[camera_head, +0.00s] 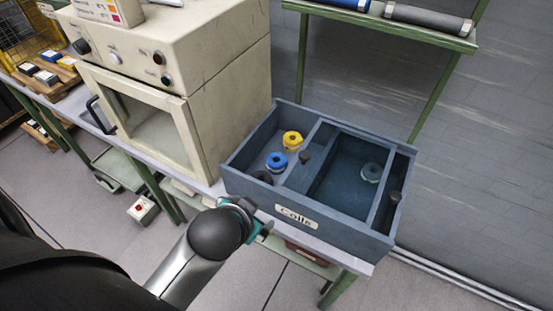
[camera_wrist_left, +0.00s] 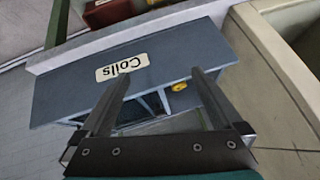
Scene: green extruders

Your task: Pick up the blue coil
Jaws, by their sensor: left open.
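The blue coil (camera_head: 277,161) lies in the left compartment of a blue-grey box (camera_head: 345,231) labelled "Coils". A yellow coil (camera_head: 292,140) is just behind it and a dark coil (camera_head: 262,177) in front of it. My left gripper (camera_head: 257,222) is outside the box, at its front left, apart from the blue coil. In the left wrist view the gripper (camera_wrist_left: 162,80) is open and empty, with the box's labelled front (camera_wrist_left: 150,62) beyond the fingers. The yellow coil (camera_wrist_left: 179,86) shows there between the fingers; I cannot make out the blue coil. My right gripper is not in view.
A grey-green coil (camera_head: 371,172) lies in the box's middle compartment; dividers and dark knobs stand up inside. A large cream oven (camera_head: 170,90) stands close on the box's left. A green-framed shelf (camera_head: 400,27) with rollers is above and behind.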

